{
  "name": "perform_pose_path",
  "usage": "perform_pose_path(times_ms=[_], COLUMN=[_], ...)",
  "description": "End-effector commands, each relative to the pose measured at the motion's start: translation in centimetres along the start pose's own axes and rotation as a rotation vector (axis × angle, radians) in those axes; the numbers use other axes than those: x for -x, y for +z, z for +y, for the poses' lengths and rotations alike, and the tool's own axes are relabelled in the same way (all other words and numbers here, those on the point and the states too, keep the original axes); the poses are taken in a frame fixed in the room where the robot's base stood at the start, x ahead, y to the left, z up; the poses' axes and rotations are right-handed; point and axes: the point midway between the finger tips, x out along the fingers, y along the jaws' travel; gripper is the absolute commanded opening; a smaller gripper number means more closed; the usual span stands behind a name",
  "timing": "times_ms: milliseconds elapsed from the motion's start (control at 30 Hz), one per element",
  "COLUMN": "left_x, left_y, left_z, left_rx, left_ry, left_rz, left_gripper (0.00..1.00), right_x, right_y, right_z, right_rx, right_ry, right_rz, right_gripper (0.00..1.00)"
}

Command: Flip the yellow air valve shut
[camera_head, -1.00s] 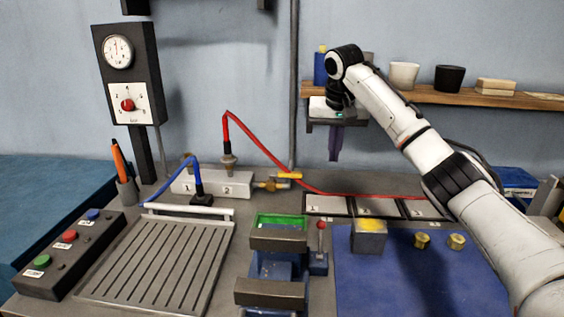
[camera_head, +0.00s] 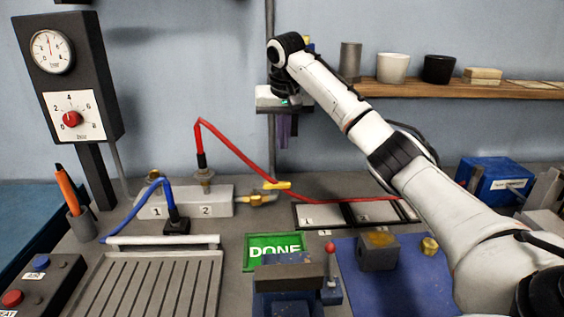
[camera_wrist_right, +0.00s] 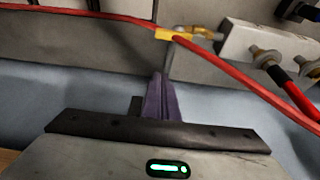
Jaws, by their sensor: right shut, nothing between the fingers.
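The air valve has a yellow handle (camera_head: 277,185) above a brass body (camera_head: 262,200) at the right end of the grey manifold block (camera_head: 218,202). The handle lies roughly level, beside the red hose; whether it is open or shut I cannot tell. In the right wrist view the yellow handle (camera_wrist_right: 170,35) shows beyond the fingers, with the brass body (camera_wrist_right: 202,33) to its right. My right gripper (camera_head: 284,146) points down, purple fingers shut and empty, above the handle and apart from it. Its fingers (camera_wrist_right: 162,98) also show in the wrist view. My left gripper is out of view.
A red hose (camera_head: 235,143) arcs from the manifold and runs right past the valve. A blue hose (camera_head: 138,198) is at left. A gauge panel (camera_head: 70,75) stands at far left. A vise (camera_head: 288,280) and green DONE tray (camera_head: 270,251) are in front. A shelf (camera_head: 450,90) is behind.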

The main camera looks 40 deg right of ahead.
Motion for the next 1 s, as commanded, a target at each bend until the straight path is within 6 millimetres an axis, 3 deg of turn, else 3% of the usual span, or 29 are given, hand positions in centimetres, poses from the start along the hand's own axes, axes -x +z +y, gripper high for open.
perform_pose_path(times_ms=[567, 1000], left_x=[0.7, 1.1], left_y=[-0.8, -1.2], left_z=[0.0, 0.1], left_rx=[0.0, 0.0], left_ry=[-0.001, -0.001], left_rz=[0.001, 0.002], left_gripper=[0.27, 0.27], right_x=[-10.0, -8.5], right_y=[0.1, 3.4], right_z=[0.1, 0.1], right_rx=[-0.001, 0.001], right_ry=[0.004, 0.002], right_rz=[-0.004, 0.0], right_gripper=[0.0, 0.0])
